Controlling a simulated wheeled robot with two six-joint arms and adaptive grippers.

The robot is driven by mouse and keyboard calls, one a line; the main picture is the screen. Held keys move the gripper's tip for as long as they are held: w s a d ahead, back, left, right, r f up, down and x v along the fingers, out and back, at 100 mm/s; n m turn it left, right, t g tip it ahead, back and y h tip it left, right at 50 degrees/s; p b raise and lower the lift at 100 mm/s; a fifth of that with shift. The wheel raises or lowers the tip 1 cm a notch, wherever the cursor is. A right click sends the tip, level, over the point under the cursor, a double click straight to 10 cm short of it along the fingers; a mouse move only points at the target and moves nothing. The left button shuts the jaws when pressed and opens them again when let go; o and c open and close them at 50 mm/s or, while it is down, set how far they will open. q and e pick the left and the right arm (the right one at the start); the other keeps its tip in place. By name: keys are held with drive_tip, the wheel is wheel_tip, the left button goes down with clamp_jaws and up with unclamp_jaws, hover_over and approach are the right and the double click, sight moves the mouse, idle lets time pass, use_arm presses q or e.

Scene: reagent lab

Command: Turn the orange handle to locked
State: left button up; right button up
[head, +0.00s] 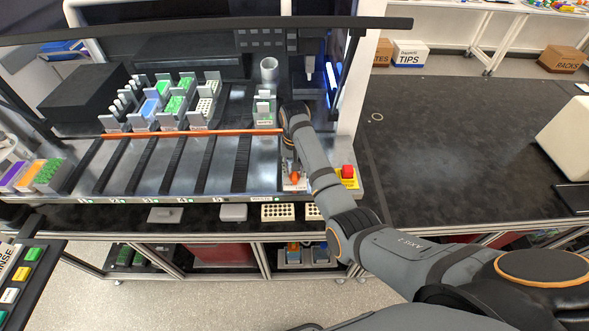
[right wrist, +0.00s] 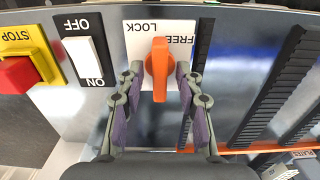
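The orange handle (right wrist: 159,75) stands on a white plate (right wrist: 131,45) marked LOCK and FREE. In the right wrist view it lies along the picture's vertical, between the two words. My right gripper (right wrist: 159,76) has one finger on each side of it, with small gaps, so it looks open around the handle. In the head view the handle (head: 295,178) shows at the front right of the deck, below my right wrist, and my arm partly hides the gripper. My left gripper is in neither view.
A white rocker switch (right wrist: 84,60) marked OFF and ON and a red stop button (right wrist: 17,73) sit beside the plate. An orange bar (head: 200,133) crosses the deck, with racks (head: 170,105) behind it. The dark bench (head: 450,140) at right is mostly clear.

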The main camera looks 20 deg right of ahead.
wheel_tip(320, 180, up, 8)
drive_tip(key=shift+f, duration=0.25)
drive_tip(key=shift+s, duration=0.1)
idle(0.6)
